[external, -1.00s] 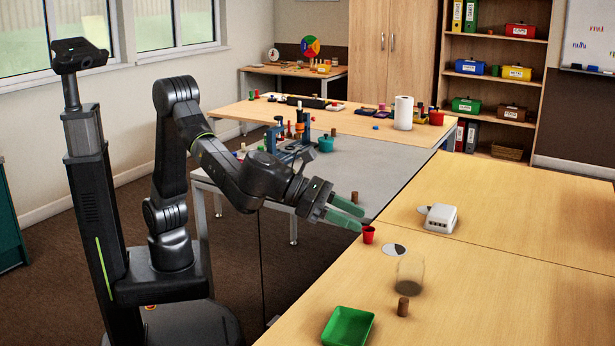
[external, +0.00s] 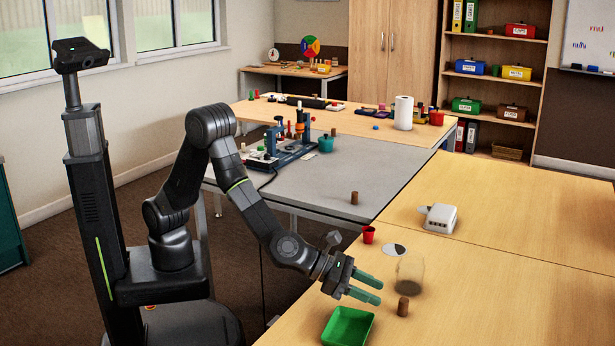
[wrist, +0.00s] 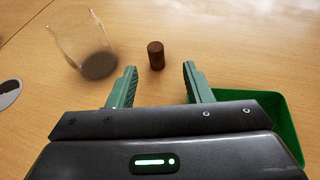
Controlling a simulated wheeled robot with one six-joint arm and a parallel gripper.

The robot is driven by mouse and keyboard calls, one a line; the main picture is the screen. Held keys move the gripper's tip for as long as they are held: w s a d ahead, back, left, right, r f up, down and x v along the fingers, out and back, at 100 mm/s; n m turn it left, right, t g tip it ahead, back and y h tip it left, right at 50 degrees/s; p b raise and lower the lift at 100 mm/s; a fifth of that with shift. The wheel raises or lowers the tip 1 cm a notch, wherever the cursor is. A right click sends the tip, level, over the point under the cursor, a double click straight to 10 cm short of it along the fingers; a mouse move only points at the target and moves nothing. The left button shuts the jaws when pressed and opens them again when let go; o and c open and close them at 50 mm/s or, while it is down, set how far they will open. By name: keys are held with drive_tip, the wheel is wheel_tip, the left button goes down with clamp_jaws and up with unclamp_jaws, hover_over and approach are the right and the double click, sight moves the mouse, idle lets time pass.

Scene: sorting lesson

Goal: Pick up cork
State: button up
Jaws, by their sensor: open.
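A brown cork (external: 403,306) stands upright on the wooden table, just right of the green tray. In the wrist view the cork (wrist: 156,55) shows beyond the fingertips, in line with the gap between them. My gripper (external: 380,291) is open and empty, with green fingers pointing towards the cork. In the wrist view the gripper (wrist: 159,68) has its two fingers spread apart, and the cork is not between them. A second brown cork-like cylinder (external: 354,198) stands on the grey table farther back.
A clear glass jar (external: 410,272) stands close behind the cork; it also shows in the wrist view (wrist: 84,45). A green tray (external: 348,327) lies below my gripper. A red cup (external: 368,234), a black-and-white disc (external: 394,250) and a white box (external: 440,218) are behind.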

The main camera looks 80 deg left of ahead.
sight(405, 300)
drive_tip(key=x, duration=0.3)
drive_tip(key=shift+w, duration=0.15)
drive_tip(key=shift+w+a+x, duration=0.1)
drive_tip(key=shift+x, duration=1.25)
drive_tip(key=shift+w+a+x, duration=0.1)
drive_tip(key=shift+a+x, duration=0.05)
drive_tip(key=shift+x, duration=1.2)
drive_tip(key=shift+r, duration=0.15)
clamp_jaws()
